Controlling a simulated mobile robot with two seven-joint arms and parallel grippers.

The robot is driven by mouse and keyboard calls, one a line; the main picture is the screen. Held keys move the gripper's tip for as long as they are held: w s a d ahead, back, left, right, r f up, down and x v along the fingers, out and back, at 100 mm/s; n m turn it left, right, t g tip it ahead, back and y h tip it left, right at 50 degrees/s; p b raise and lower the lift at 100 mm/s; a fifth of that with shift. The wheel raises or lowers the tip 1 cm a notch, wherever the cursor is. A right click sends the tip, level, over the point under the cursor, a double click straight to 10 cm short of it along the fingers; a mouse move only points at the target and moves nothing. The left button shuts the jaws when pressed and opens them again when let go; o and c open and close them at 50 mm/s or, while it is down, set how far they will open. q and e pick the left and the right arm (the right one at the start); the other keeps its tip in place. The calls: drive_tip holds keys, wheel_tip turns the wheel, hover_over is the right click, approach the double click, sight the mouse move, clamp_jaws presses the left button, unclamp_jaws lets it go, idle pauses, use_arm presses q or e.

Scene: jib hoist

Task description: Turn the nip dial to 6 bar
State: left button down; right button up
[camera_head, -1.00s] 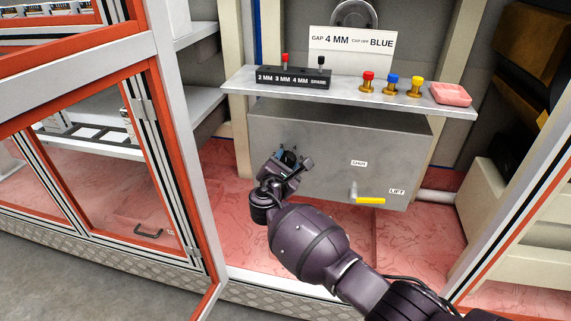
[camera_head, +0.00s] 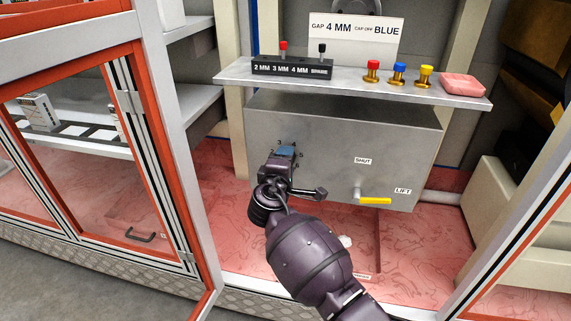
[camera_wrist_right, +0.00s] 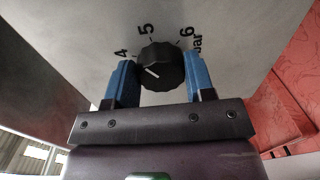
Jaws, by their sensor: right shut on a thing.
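The nip dial (camera_wrist_right: 162,65) is a round black knob on the grey box front, with 4, 5, 6 and "bar" printed around it in the right wrist view. Its white pointer line points up and left, at about the 4. My right gripper (camera_wrist_right: 162,88) is shut on the dial, one blue finger on each side. In the head view my right gripper (camera_head: 284,156) is at the left part of the grey box (camera_head: 340,135); the dial is hidden there behind the fingers, with small numbers showing around it. My left gripper is out of view.
A yellow lever (camera_head: 375,201) between SHUT and LIFT labels is right of the gripper. An open orange-framed door (camera_head: 165,160) stands left.

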use_arm(q)
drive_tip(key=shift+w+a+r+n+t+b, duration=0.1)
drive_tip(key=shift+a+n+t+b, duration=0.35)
drive_tip(key=shift+b, duration=0.65)
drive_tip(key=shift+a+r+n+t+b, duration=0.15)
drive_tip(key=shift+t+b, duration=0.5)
drive_tip(key=shift+b, duration=0.4)
use_arm(e)
drive_tip(key=shift+a+f+m+t+y, duration=0.1)
drive_tip(key=shift+m+t+y, duration=0.15)
drive_tip(key=shift+m, duration=3.5)
drive_tip(key=shift+a+f+m+t+y, duration=0.15)
drive_tip(key=shift+m+y, duration=0.2)
drive_tip(key=shift+m, duration=3.4)
drive_tip(key=o, duration=0.9)
drive_tip(key=shift+d, duration=0.1)
